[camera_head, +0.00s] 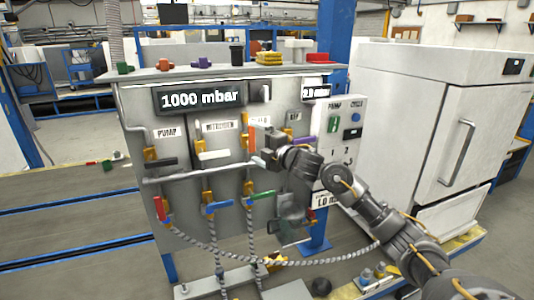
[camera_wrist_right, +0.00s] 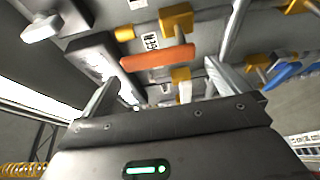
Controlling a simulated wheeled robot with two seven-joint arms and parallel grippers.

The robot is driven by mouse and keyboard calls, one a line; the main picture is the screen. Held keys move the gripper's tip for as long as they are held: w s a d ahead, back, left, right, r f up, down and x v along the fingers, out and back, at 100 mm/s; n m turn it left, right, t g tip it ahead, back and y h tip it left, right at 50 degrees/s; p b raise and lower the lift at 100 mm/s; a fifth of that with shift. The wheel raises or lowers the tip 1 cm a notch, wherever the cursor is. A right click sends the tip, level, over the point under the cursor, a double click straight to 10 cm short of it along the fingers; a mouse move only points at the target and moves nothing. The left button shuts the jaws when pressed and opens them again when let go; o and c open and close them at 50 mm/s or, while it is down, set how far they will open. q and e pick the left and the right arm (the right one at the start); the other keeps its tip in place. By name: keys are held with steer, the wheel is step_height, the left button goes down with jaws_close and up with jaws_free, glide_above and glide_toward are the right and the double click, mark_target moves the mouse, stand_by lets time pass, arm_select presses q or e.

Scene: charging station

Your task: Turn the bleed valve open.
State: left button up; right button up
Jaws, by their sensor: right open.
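The grey valve panel (camera_head: 128,117) carries several lever valves. I cannot read which one is labelled bleed. An orange-red lever (camera_head: 251,139) stands upright in the upper row, just beside my right gripper (camera_head: 262,150). In the right wrist view an orange lever (camera_wrist_right: 158,57) with a yellow valve body lies in front of the open fingers of my right gripper (camera_wrist_right: 160,90), with no clear contact. Its small label (camera_wrist_right: 150,41) is too small to read. My right gripper hides part of the panel in the head view. My left gripper is not in view.
A black lever (camera_head: 163,161) and a white lever (camera_head: 211,155) sit left of the gripper; a purple lever (camera_head: 305,145) is right. Red (camera_head: 164,209) and blue levers (camera_head: 217,207) sit below. A pipe (camera_head: 185,172) crosses the panel. A display (camera_head: 200,99) reads 1000 mbar.

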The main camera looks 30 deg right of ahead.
steer(key=shift+b+v, duration=0.7)
steer(key=shift+v, duration=2.25)
